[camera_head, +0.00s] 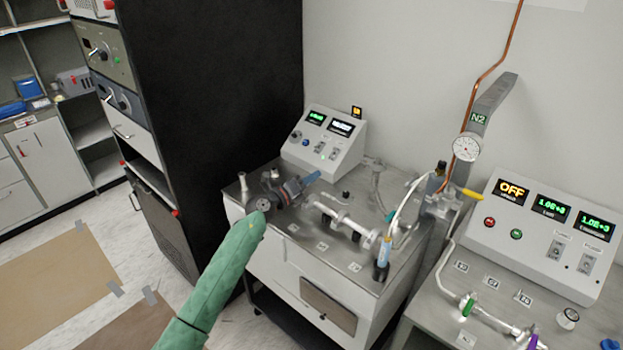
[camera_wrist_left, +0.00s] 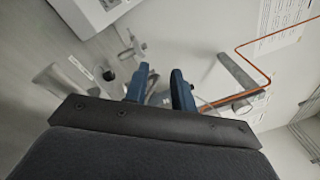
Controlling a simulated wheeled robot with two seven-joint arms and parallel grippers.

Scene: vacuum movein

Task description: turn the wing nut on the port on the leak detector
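The leak detector is a steel-topped cart with a sloped console (camera_head: 324,142) in the middle of the head view. A metal pipe assembly with flanges (camera_head: 343,220) lies on its top, and a grey elbow pipe (camera_head: 378,188) stands behind it. I cannot make out the wing nut clearly. My left gripper (camera_head: 306,182), at the end of the green-sleeved arm, is above the cart's left part, in front of the console. In the left wrist view its two blue fingers (camera_wrist_left: 161,80) are apart, with no held object visible. A metal fitting (camera_wrist_left: 132,46) shows beyond them. My right gripper is out of view.
A pale cone-shaped piece (camera_head: 243,188) stands at the cart's left edge. A blue-tipped tool (camera_head: 384,254) stands at the front right. A black rack (camera_head: 205,110) borders the left; another console (camera_head: 545,235) stands right.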

